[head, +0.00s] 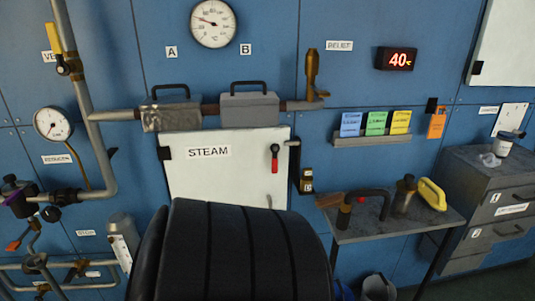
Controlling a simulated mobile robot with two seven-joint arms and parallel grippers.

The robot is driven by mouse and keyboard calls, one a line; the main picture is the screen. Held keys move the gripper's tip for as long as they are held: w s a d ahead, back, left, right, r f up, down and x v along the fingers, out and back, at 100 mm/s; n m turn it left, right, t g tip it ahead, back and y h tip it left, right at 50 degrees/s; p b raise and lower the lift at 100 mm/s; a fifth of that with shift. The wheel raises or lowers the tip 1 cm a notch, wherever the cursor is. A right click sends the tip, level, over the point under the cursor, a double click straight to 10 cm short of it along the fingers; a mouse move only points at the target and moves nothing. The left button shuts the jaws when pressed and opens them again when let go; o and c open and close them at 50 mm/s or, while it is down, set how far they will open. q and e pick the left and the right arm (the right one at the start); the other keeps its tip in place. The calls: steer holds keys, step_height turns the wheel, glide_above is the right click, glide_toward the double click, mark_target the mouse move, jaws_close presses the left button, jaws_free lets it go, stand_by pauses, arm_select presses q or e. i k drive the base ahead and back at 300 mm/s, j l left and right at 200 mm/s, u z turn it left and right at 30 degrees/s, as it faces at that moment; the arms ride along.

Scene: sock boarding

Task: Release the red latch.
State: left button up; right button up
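A red latch (275,157) hangs upright on the right part of a white panel labelled STEAM (225,175). The panel looks shut against the blue wall. A small metal catch (292,143) sits at its top right edge and a dark hinge (164,153) at its left edge. The panel's lower part is hidden behind a large dark ribbed shape that I cannot identify. Neither of my grippers shows in the head view, and nothing is seen touching the latch.
A pipe with two grey boxes (249,108) runs just above the panel. A brass valve (311,75) stands at its right end. A small grey table (385,222) with tools and a yellow-handled item (432,194) stands to the right. A drawer cabinet (490,205) is farther right.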

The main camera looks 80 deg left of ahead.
mark_target(275, 148)
steer(key=k+j+u, duration=0.1)
steer(key=u, duration=1.4)
